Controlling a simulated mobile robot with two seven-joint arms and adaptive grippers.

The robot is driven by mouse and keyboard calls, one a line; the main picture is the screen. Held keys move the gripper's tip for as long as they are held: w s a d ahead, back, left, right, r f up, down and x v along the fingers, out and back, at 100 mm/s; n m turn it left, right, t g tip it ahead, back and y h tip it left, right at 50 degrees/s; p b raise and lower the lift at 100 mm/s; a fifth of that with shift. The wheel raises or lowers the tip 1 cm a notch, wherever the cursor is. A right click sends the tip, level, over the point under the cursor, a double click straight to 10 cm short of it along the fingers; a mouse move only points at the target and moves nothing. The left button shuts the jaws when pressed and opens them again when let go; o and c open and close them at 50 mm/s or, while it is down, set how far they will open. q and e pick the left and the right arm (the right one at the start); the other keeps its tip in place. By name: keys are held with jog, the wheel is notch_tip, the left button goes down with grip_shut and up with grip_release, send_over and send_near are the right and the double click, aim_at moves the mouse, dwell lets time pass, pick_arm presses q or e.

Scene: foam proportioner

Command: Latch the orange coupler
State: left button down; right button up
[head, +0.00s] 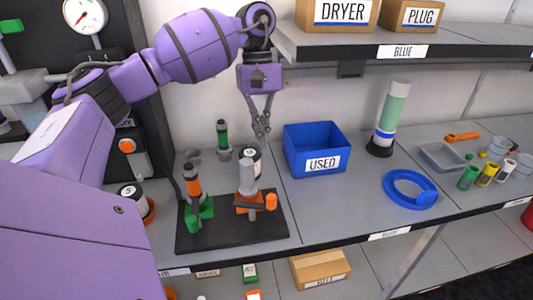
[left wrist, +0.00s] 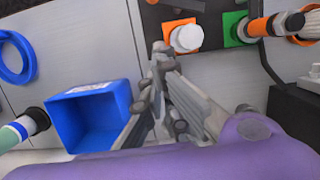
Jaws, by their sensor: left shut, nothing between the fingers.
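The orange coupler (head: 243,205) stands upright on the right part of a black base plate (head: 232,238), with a grey cylinder rising from it. An orange-tipped piece (head: 271,202) sticks out at its right side. In the left wrist view the orange coupler (left wrist: 178,27) shows near the top, around a white round top. My left gripper (head: 262,132) points down above and behind the coupler, apart from it. Its fingers are shut and empty; they also show in the left wrist view (left wrist: 158,50). My right gripper is not in view.
A green coupler (head: 201,212) with an orange-banded tube stands left on the plate. The blue USED bin (head: 315,150) is right of my gripper. A blue ring (head: 409,190) and a green-white cylinder (head: 391,115) stand farther right. A shelf (head: 400,50) overhangs the back right.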

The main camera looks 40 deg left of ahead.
pick_arm(q)
jog(key=p+x, duration=0.1)
jog(key=x, duration=0.7)
jog(key=shift+s+f, duration=0.1)
jog(key=shift+f, duration=0.1)
jog(key=s+d, duration=0.1)
jog(key=d+p, duration=0.1)
jog(key=shift+s+d+f, duration=0.15)
jog(key=shift+s+d, duration=0.2)
jog(key=shift+s, duration=0.05)
jog(key=shift+s+d+p, duration=0.25)
jog(key=shift+p, duration=0.1)
jog(key=shift+s+d+f, duration=0.1)
jog(key=shift+f, duration=0.1)
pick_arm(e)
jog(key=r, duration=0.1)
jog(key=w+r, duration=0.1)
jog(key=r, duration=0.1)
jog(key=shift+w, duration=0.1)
